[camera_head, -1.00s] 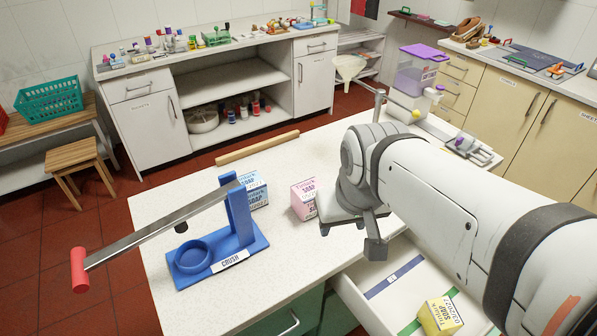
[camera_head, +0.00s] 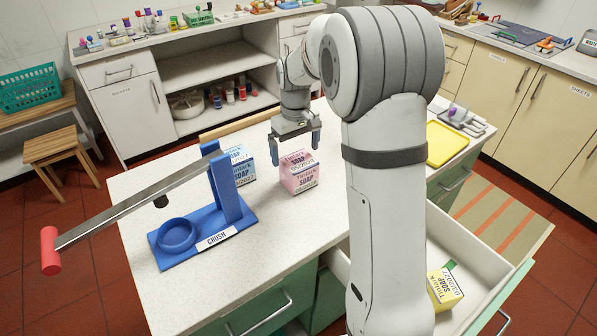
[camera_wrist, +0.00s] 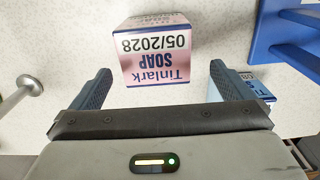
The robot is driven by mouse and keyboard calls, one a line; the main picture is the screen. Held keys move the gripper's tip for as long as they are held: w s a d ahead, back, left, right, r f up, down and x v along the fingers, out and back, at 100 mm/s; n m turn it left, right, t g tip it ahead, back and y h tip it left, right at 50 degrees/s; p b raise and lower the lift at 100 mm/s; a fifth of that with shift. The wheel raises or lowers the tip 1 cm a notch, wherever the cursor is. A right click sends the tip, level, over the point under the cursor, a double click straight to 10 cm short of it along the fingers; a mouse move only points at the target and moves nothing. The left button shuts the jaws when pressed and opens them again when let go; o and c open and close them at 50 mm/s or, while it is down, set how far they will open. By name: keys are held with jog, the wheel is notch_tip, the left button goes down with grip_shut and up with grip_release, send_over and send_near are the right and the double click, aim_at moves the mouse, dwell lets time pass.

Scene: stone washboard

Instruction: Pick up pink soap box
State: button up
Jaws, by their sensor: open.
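The pink soap box (camera_head: 298,172) stands on the speckled white counter in the head view, right of the blue crusher. In the wrist view the pink soap box (camera_wrist: 155,55) shows its printed face, upside down, ahead of the gap between the fingers. My gripper (camera_head: 296,148) points down at the box's near top area in the head view. Its two fingers (camera_wrist: 157,92) are spread apart and empty in the wrist view. I cannot tell from the head view how far the fingertips are above the box.
A blue soap box (camera_head: 238,165) stands close left of the pink one, behind the blue crusher (camera_head: 231,196) with its long red-handled lever. An open drawer holds a yellow soap box (camera_head: 443,289). A yellow tray (camera_head: 446,144) lies at the right. The counter front is clear.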

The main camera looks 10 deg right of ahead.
aim_at(298, 170)
jog(key=f, duration=0.2)
jog(key=f+p, duration=0.1)
jog(key=f, duration=0.5)
jog(key=shift+d, duration=0.35)
jog(key=shift+s, duration=0.1)
jog(key=c, duration=1.2)
